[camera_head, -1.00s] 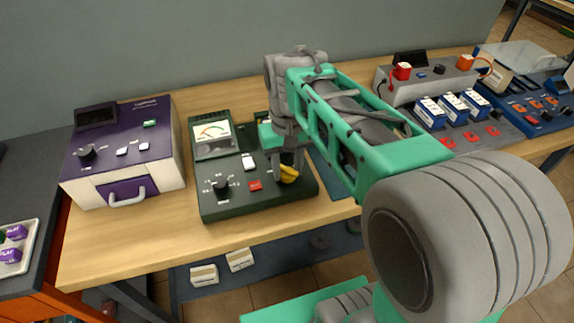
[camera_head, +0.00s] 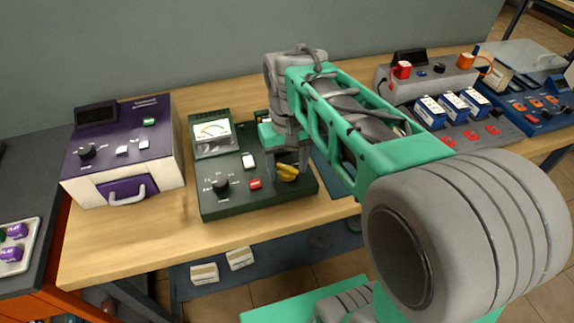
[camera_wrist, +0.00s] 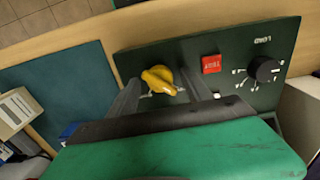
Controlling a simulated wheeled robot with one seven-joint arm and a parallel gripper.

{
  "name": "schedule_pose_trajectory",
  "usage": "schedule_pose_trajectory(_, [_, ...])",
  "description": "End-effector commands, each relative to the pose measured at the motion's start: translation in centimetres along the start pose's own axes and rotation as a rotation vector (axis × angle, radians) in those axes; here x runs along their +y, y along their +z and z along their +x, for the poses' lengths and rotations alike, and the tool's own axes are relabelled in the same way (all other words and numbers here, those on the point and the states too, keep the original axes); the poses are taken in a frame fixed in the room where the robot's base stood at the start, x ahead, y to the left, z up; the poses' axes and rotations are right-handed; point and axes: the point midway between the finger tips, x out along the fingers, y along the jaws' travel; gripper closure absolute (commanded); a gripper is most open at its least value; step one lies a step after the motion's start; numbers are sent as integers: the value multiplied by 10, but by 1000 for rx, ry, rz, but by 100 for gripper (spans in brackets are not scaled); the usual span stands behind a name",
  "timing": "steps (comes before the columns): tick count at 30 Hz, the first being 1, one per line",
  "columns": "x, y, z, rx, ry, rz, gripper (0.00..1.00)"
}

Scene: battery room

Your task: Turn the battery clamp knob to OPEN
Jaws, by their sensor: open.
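The battery clamp knob (camera_head: 287,172) is yellow and sits on the right front part of a dark green tester (camera_head: 235,202). In the wrist view the yellow knob (camera_wrist: 158,80) shows between my two fingers, with a gap on each side. My gripper (camera_head: 287,174) is open over the knob and points down at the panel; in the wrist view (camera_wrist: 165,88) its fingers stand either side of the knob. Small pale marks lie beside the knob, but I cannot read them. My gripper hides part of the tester's back right.
A purple device (camera_head: 160,125) stands to the left. A grey charger with several blue-white batteries (camera_head: 452,108) stands to the right.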

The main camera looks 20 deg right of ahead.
Motion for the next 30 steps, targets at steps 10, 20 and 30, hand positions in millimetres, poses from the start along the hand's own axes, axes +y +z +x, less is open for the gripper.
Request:
schedule_pose_trajectory(10, [0,-1,-41,5,0,0,42])
schedule_pose_trajectory(20, [0,0,-78,-1,0,0,42])
schedule_pose_trajectory(30, [0,1,-79,4,0,0,42])
